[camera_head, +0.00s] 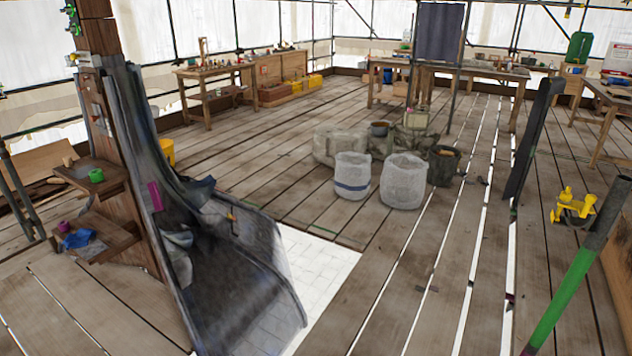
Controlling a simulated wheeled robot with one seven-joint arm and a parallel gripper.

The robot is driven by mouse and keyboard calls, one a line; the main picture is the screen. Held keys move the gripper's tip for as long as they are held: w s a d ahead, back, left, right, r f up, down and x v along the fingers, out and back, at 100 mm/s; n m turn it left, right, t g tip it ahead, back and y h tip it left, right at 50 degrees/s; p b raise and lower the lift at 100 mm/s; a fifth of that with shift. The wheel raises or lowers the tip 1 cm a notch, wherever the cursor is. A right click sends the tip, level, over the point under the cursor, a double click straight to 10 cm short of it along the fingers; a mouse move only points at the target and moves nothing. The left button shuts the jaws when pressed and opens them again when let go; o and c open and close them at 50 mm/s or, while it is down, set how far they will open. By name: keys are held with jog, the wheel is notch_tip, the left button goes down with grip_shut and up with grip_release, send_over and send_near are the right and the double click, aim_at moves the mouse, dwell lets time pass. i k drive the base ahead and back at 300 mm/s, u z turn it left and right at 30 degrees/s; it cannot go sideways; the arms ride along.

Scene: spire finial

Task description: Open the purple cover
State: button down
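A small flat purple piece (155,196), which looks like the purple cover, stands upright at the left in the head view. It is beside the dark draped sheet (235,265) and the wooden post (97,38). It is small in the picture, and I cannot tell whether it is open or closed, or what is behind it. A small round purple item (64,226) sits on the lower wooden ledge to its left. My gripper is not in view.
Wooden ledges (100,244) hold a green cup (96,175) and a blue cloth (78,239). White sacks (403,181) and buckets stand mid-floor. A green-and-black pole (572,282) crosses the right front. The plank floor (385,285) in front is mostly clear, with a pale gap.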

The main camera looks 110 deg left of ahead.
aim_at(152, 200)
jog(key=i, duration=0.4)
jog(key=u, duration=3.2)
jog(key=i, duration=3.2)
jog(key=u, duration=2.35)
